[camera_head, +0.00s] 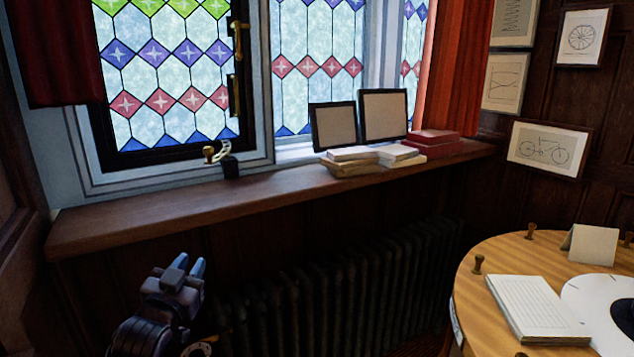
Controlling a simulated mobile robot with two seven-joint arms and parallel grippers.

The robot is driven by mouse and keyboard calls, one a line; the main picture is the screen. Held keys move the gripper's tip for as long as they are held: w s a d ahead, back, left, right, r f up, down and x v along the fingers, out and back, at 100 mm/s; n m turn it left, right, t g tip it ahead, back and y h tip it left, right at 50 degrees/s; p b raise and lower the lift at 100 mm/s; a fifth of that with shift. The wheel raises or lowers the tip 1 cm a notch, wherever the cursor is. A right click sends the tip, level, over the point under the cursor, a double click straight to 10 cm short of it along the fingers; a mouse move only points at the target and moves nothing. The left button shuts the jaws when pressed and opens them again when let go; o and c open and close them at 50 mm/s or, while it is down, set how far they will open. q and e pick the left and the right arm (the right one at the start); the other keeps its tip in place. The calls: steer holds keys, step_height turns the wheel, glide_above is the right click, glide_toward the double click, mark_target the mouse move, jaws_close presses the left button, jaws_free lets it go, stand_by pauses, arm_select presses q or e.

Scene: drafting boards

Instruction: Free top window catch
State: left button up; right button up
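The leaded stained-glass window (165,75) on the left has a black frame and looks closed. On its right upright, a brass catch with a dark lever (238,38) sits near the top of the view. A second brass fitting (233,95) sits lower on the same upright. A curved pale handle with a brass knob (218,152) stands at the bottom right corner, above a small black block. My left gripper (189,265) is low on the left, below and in front of the sill, well away from the catches. Its fingertips look apart, with nothing between them. My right gripper is not in view.
The wooden sill (150,218) is bare on the left. Books (350,160), red boxes (435,140) and two dark frames (384,112) stand on its right. A radiator (340,285) is below. A round table (490,255) with papers stands right. A red curtain (55,50) hangs left.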

arm_select(q)
steer(key=s+a+f+n+g+y, duration=0.2)
steer(key=s+f+g, duration=0.5)
steer(key=s+f, duration=2.2)
step_height(320, 180, down, 3)
steer(key=shift+a+r+n+g, duration=0.2)
steer(key=shift+a+n+g, duration=0.2)
steer(key=shift+a, duration=0.2)
steer(key=shift+s, duration=0.25)
